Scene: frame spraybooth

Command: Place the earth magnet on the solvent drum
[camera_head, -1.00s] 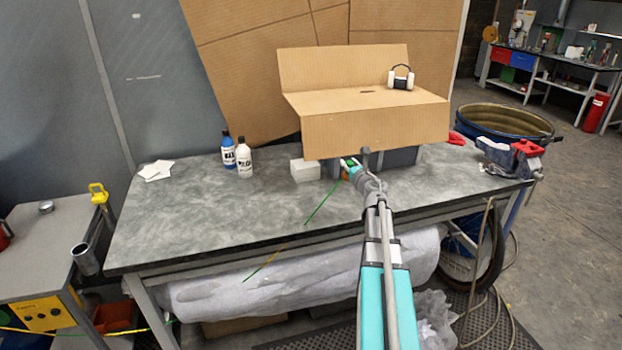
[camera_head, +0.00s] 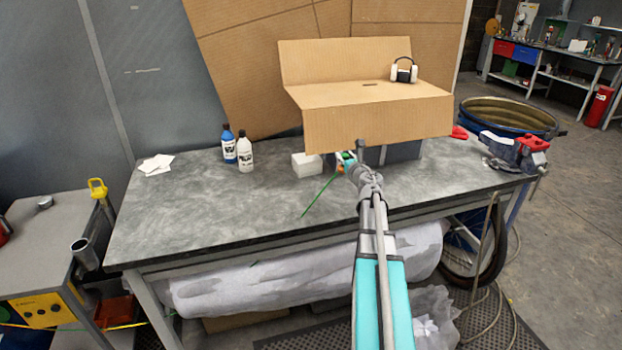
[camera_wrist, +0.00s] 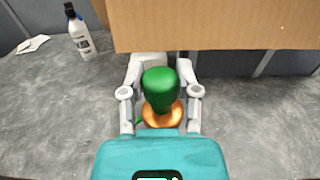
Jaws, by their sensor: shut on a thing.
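My gripper (camera_wrist: 160,82) is shut on the earth magnet (camera_wrist: 160,92), which has a rounded green knob above a copper-coloured base. In the head view the gripper (camera_head: 346,160) is small and partly hidden by my arm, over the workbench in front of the cardboard box. A green lead (camera_head: 320,194) shows just left of it. A blue drum (camera_head: 507,128) with a wide round top stands beyond the bench's right end, well apart from my gripper; it appears to be the solvent drum.
A cardboard box (camera_head: 375,125) with ear defenders (camera_head: 404,72) rises behind my gripper. Two bottles (camera_head: 246,156), a white block (camera_head: 306,165) and a red-and-grey vise (camera_head: 515,150) are on the workbench (camera_head: 220,210). The bench's left middle is clear.

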